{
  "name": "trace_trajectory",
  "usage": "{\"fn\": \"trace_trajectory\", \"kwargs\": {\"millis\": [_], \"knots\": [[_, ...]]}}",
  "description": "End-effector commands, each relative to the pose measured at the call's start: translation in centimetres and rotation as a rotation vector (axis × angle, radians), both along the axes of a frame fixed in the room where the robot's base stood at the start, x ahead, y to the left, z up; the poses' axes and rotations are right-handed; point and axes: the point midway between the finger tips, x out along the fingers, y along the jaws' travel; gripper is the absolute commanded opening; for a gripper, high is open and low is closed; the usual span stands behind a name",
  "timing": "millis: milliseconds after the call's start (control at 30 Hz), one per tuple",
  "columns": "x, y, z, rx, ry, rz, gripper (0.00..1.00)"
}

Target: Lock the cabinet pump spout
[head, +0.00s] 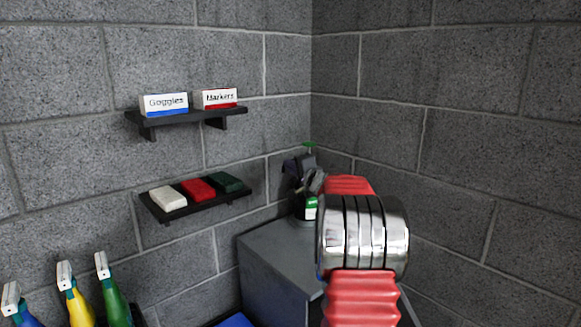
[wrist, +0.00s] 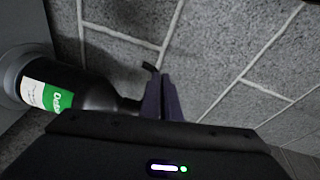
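The pump bottle stands on the cabinet (head: 268,258). It is dark with a green and white label (head: 311,208), and is partly hidden by my arm. In the wrist view the black bottle (wrist: 92,92) lies sideways in the picture, its neck running to my gripper (wrist: 161,90). The two dark fingers are close together at the pump head. The black tip of the pump spout (wrist: 150,67) shows just past the fingertips; the rest is hidden between and behind them. The gripper appears shut on the spout. In the head view my gripper (head: 299,165) is at the bottle's top.
A wall shelf (head: 190,117) holds Goggles and Markers boxes. A lower shelf (head: 195,206) holds a white, a red and a dark green block. Blue, yellow and green spray bottles (head: 116,300) stand at the lower left. Block walls meet in a corner close behind the cabinet.

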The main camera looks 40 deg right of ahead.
Motion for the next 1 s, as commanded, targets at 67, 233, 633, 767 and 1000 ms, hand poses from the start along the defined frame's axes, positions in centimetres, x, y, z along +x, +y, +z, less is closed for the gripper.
{"fn": "trace_trajectory", "kwargs": {"millis": [67, 233, 633, 767, 1000], "knots": [[-0.4, 0.9, 0.5, -0.003, -0.005, 0.015, 0.0], [-1.9, 1.8, 0.9, -0.002, -0.005, 0.01, 0.0], [-2.9, 7.8, 1.2, -0.001, -0.004, 0.005, 0.0], [-3.1, 9.4, 1.2, -0.001, -0.004, 0.004, 0.0], [-3.2, 10.5, 1.2, -0.001, -0.004, 0.004, 0.0]]}}
